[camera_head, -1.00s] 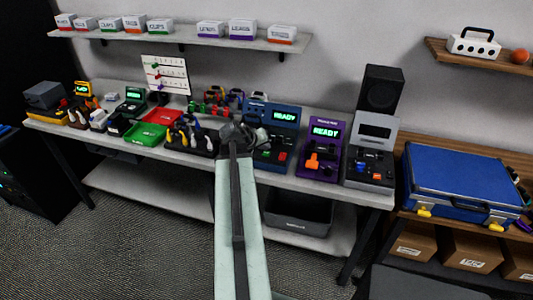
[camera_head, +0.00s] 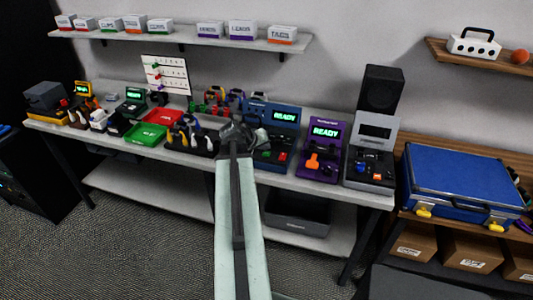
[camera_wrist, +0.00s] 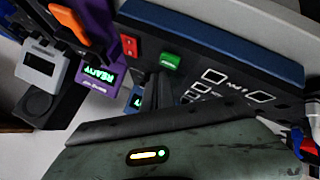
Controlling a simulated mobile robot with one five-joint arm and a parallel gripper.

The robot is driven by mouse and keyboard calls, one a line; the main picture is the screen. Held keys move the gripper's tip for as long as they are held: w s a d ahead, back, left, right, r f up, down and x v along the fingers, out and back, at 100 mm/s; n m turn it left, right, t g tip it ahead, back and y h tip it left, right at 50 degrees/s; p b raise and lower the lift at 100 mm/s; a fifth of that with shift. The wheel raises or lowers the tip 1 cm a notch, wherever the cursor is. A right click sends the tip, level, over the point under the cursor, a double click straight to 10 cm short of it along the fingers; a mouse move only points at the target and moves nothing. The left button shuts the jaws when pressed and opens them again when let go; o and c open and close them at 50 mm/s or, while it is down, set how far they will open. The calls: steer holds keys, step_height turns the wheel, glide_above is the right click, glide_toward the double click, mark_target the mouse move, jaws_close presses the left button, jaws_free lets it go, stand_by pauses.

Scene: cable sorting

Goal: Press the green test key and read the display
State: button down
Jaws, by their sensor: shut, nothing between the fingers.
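The green test key (camera_wrist: 171,61) sits beside a red key (camera_wrist: 128,46) on the dark panel of the blue tester (camera_head: 285,133). My gripper (camera_wrist: 153,88) is shut and empty, with its dark fingers close to the green key in the wrist view; I cannot tell whether they touch it. In the head view my gripper (camera_head: 236,133) is over the left part of the blue tester and hides some of it. The tester's display (camera_head: 284,115) reads READY in green. In the wrist view the display (camera_wrist: 137,98) is partly hidden by my fingers.
A purple tester (camera_head: 325,150), also showing READY, stands to the right, with a grey device (camera_head: 371,155) beyond it. A green tray (camera_head: 146,134), a red tray (camera_head: 163,117) and cables lie left. A blue case (camera_head: 460,178) is at far right.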

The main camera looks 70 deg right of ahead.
mark_target(265, 154)
steer(key=shift+f, duration=0.1)
stand_by(0.3)
steer(key=shift+f+b, duration=0.3)
steer(key=shift+b, duration=0.1)
steer(key=shift+f+b, duration=0.4)
stand_by(0.4)
steer(key=shift+r, duration=0.1)
steer(key=shift+r+p, duration=0.7)
steer(key=shift+p, duration=0.1)
step_height(265, 154, up, 5)
steer(key=p, duration=0.5)
steer(key=shift+r, duration=0.1)
stand_by(0.4)
